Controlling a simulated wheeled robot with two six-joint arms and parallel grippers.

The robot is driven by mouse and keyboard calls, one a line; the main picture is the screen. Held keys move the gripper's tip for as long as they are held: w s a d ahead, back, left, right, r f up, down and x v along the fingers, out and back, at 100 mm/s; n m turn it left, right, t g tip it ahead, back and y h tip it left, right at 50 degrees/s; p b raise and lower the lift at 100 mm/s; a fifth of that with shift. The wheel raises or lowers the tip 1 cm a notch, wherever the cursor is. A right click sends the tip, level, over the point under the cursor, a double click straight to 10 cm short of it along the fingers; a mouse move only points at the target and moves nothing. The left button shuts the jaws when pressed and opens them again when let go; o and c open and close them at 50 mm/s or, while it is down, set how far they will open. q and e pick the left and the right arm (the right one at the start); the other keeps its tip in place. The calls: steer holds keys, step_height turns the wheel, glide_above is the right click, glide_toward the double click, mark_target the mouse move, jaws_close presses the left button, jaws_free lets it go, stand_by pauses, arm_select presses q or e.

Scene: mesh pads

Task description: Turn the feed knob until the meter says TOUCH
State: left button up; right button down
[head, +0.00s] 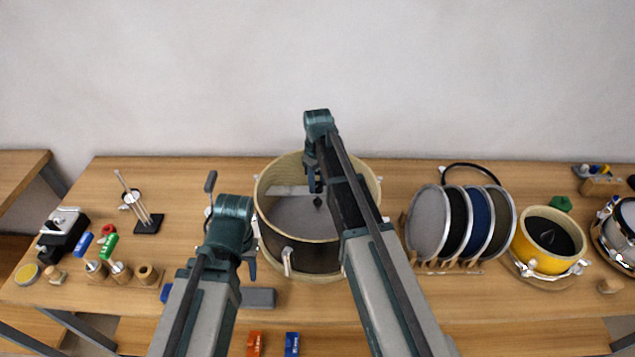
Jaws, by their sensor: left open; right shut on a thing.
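A large drum shell (310,262) with a pale rim stands in the middle of the table, with a grey surface inside it. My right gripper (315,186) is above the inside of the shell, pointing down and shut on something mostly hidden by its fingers. A small dark piece (318,202) shows just below its fingertips; I cannot tell whether it is the feed knob. My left gripper (252,268) is open by the shell's left side, with nothing seen in it. No meter or reading can be made out; my arms cover part of the shell and table.
Several round mesh pads (428,225) stand in a wooden rack right of the shell, near a yellow drum (548,242). At the left are a black and white device (63,232), wooden pegs (120,271) and a small rod stand (148,222).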

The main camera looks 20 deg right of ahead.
mark_target(318, 184)
steer(key=m, duration=0.3)
steer(key=shift+m, duration=1.9)
steer(key=shift+s+m, duration=0.1)
steer(key=shift+m, duration=0.2)
steer(key=shift+c, duration=2.2)
jaws_free()
step_height(318, 184, up, 14)
steer(key=p, duration=1.3)
steer(key=shift+p, duration=0.4)
